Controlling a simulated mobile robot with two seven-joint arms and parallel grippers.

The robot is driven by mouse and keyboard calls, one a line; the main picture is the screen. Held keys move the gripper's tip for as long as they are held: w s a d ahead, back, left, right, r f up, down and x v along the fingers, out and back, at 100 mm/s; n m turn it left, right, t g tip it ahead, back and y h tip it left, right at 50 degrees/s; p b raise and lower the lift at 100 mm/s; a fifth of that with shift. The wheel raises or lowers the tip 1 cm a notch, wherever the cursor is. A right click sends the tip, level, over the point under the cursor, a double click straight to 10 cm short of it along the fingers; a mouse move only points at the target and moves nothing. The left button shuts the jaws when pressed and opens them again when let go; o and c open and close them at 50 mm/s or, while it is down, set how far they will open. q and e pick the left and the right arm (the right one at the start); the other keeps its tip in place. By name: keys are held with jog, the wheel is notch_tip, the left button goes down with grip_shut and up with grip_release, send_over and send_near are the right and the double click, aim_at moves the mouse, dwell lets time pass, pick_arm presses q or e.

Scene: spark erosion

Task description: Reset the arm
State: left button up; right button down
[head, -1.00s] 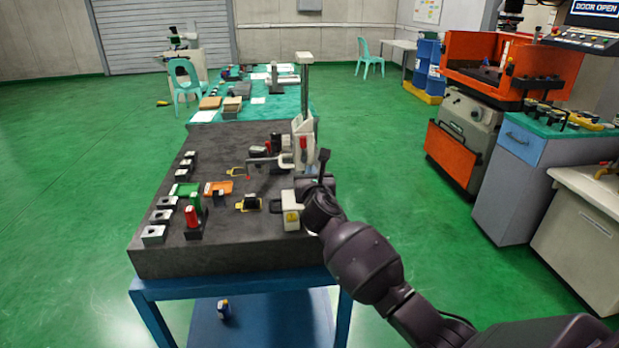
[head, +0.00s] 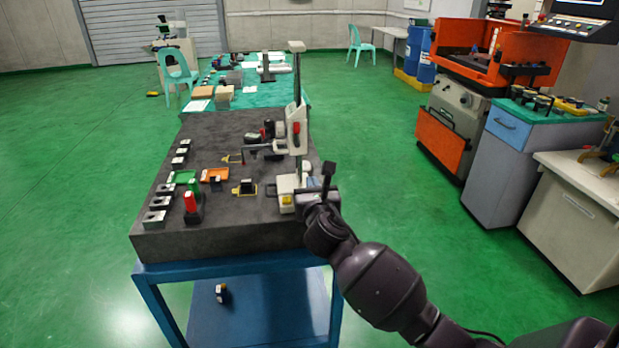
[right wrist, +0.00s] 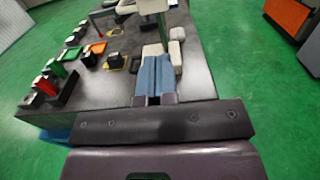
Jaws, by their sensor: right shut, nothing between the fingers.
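My right arm (head: 380,285) comes in from the lower right in the head view, reaching to the right edge of the dark surface plate (head: 160,240). My right gripper is shut and empty; in the right wrist view its two blue-grey fingers (right wrist: 154,78) lie side by side, pointing at the pale base of the measuring stand. In the head view the fingertips are hard to make out beside the pale block with a yellow mark (head: 287,203). The tall measuring stand (head: 297,130) is upright just beyond the gripper. My left gripper is not in view.
On the plate are several metal blocks (head: 154,219), a red-topped piece (head: 191,203), and green (head: 182,177) and orange (head: 215,174) trays. An orange machine (head: 480,65) and a grey cabinet (head: 497,170) stand right. Green floor is open between.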

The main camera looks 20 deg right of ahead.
jog(key=shift+s+a, duration=0.1)
jog(key=shift+s, duration=0.25)
jog(key=s+a+f+m+g+y, duration=0.1)
jog(key=s+a+f+m+y, duration=0.3)
jog(key=m, duration=0.9)
jog(key=s+f+m+y, duration=0.2)
jog(key=s+f+m, duration=0.45)
jog(key=m, duration=0.55)
jog(key=s+d+f+m+g, duration=0.2)
jog(key=s+f+m, duration=0.1)
jog(key=s+f, duration=0.4)
jog(key=s+d+f+m+g+h, duration=0.1)
jog(key=s+d+f+m+g, duration=0.1)
jog(key=s+f, duration=0.6)
jog(key=s+m, duration=0.1)
jog(key=s, duration=0.4)
jog(key=shift+s+m+g, duration=0.3)
jog(key=shift+m+g, duration=0.1)
